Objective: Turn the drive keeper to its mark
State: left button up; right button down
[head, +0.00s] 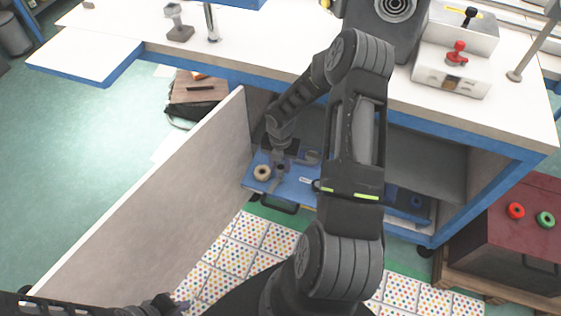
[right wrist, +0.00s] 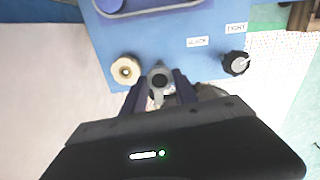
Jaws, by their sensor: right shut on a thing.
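My right gripper (head: 279,163) reaches into the open cabinet under the bench, at a blue panel (head: 293,190). In the right wrist view its two fingers (right wrist: 160,88) are shut on a grey metal piece with a dark round centre, which I take to be the drive keeper (right wrist: 158,70). A short grey tab points from it toward my palm. The panel (right wrist: 165,45) bears the labels SLACK (right wrist: 198,41) and TIGHT (right wrist: 236,28). I cannot make out the keeper's mark. My left gripper (head: 165,303) is low at the bottom left, its fingers too unclear to judge.
A cream spool (right wrist: 125,70) sits left of the keeper and a black knob (right wrist: 236,63) to its right. The open cabinet door (head: 150,205) stands left of my right arm. A dark red box (head: 510,230) with red and green rings stands at the right.

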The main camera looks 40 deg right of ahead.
jog(key=shift+n+p, duration=0.35)
jog(key=shift+n, duration=0.65)
jog(key=c, duration=0.9)
grip_release()
jog(key=shift+c, duration=0.2)
jog(key=shift+r, duration=0.1)
notch_tip(320, 180, up, 8)
jog(key=shift+f, duration=0.15)
